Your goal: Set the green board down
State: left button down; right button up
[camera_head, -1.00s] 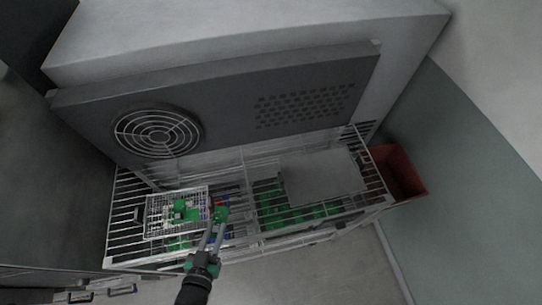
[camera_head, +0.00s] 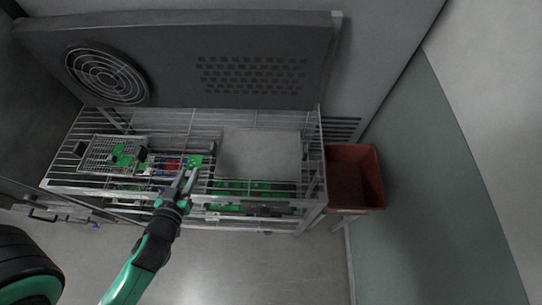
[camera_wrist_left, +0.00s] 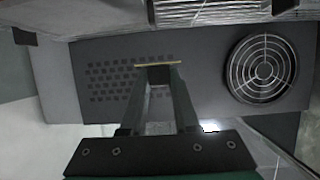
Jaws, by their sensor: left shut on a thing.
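My left gripper (camera_head: 187,175) is shut on the green board (camera_head: 195,160), a small bright green piece at its fingertips in the head view. The gripper is above the wire shelf, between a wire basket and a flat grey panel. In the left wrist view, the gripper (camera_wrist_left: 157,76) holds the board (camera_wrist_left: 157,65), seen edge-on as a thin yellowish strip. I cannot tell its clearance above the shelf. My right gripper is not in view.
The wire basket (camera_head: 90,164) on the wire shelf (camera_head: 60,184) holds green pieces. Red and blue parts (camera_head: 171,165) lie beside it. The grey panel (camera_head: 258,152) covers part of the shelf; green boards (camera_head: 240,187) lie below. A red bin (camera_head: 364,165) stands at right.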

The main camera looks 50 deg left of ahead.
pick_arm(q)
jog(key=shift+s+a+f, duration=0.1)
jog(key=shift+s+a, duration=0.15)
jog(key=shift+a, duration=0.05)
jog(key=shift+w+d, duration=0.1)
jog(key=w+a+f, duration=0.1)
jog(key=w+f, duration=0.3)
jog(key=w, duration=0.6)
jog(key=b, duration=0.3)
send_over(231, 166)
jog(key=f, duration=0.3)
jog(key=s+f, duration=0.1)
jog(key=f, duration=0.1)
jog(key=shift+w+f, duration=0.2)
jog(key=shift+w, duration=0.1)
jog(key=shift+w+f, duration=0.2)
jog(key=shift+f, duration=0.15)
jog(key=shift+f+b, duration=0.3)
jog(key=shift+f, duration=1.15)
jog(key=shift+f, duration=0.1)
